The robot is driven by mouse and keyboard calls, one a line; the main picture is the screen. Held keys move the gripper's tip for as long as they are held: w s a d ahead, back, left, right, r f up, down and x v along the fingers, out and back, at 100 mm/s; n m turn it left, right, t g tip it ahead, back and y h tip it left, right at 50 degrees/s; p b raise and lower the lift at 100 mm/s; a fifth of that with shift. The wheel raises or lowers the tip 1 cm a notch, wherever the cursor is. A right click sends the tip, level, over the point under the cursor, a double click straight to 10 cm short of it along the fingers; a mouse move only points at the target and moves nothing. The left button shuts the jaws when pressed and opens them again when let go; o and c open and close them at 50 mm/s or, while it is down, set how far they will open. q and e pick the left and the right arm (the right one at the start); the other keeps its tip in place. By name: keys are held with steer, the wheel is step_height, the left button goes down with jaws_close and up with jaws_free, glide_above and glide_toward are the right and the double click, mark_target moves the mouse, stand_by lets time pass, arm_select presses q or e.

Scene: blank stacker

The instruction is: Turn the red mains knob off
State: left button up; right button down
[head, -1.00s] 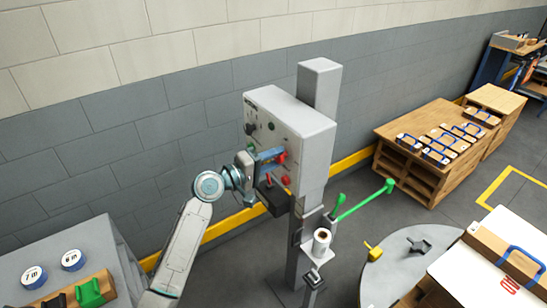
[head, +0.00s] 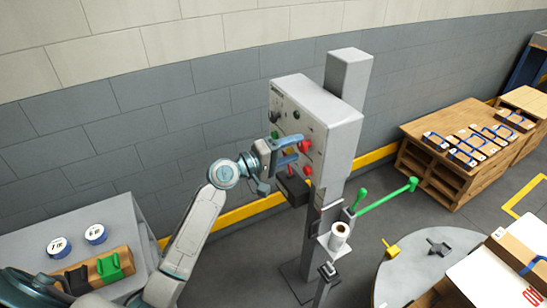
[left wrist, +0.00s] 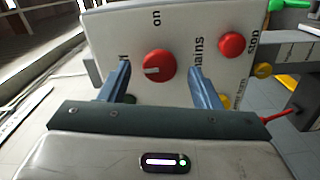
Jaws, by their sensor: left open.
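The red mains knob (head: 305,146) is on the front panel of a grey box. In the left wrist view the knob (left wrist: 158,66) is round, with a white mark pointing left toward a partly hidden label. "on" is printed above it and "mains" to its right. My left gripper (head: 295,149) is open in front of the panel. Its two blue fingers (left wrist: 160,88) lie either side of the knob, with visible gaps; I cannot tell how deep they reach. My right gripper is not in view.
A red stop button (left wrist: 232,44) sits beside the knob, below it on the panel. A dark box (head: 293,188) juts out under the panel. A green-handled lever (head: 380,202) and a paper roll (head: 340,235) are lower on the stand. A round table (head: 420,268) stands right.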

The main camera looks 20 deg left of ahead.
arm_select(q)
steer(key=b+v, duration=0.3)
steer(key=v, duration=0.6)
steer(key=shift+a, duration=0.1)
